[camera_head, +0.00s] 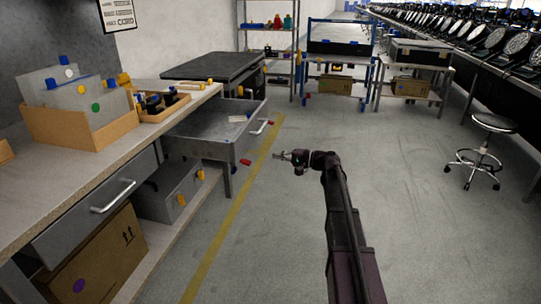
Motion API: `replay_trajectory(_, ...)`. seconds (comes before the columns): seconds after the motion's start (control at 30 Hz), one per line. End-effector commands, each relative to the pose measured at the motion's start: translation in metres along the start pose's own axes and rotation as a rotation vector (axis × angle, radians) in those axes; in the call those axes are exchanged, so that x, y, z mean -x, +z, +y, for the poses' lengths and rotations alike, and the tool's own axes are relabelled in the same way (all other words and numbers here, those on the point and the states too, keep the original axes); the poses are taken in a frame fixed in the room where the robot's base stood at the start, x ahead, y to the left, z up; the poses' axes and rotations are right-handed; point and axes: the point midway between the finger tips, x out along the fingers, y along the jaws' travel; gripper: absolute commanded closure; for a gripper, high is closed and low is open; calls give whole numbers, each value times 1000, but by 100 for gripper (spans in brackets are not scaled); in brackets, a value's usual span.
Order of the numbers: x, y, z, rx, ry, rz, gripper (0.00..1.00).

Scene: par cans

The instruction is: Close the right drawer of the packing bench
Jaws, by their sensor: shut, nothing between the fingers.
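The packing bench (60,196) runs along the left side. Its right drawer (200,146) is grey metal and stands pulled far out to the right, with a light bar handle (258,127) on its front. A small light item (238,118) lies in or on the open drawer. The bench's nearer, left drawer (80,220) looks shut, with its bar handle facing the aisle. My gripper (279,155) is shut and empty. In the picture it is to the right of and a little below the right drawer's front, apart from it and pointing left.
A wooden tray (170,112) stands on top. A yellow line (226,228) marks the floor. A stool (483,158) stands at right.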

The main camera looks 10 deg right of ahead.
Motion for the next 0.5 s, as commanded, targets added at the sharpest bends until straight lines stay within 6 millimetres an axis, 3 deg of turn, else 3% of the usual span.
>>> replay_trajectory(0.5, -71, 0, 0, 0, 0, -4, 100)
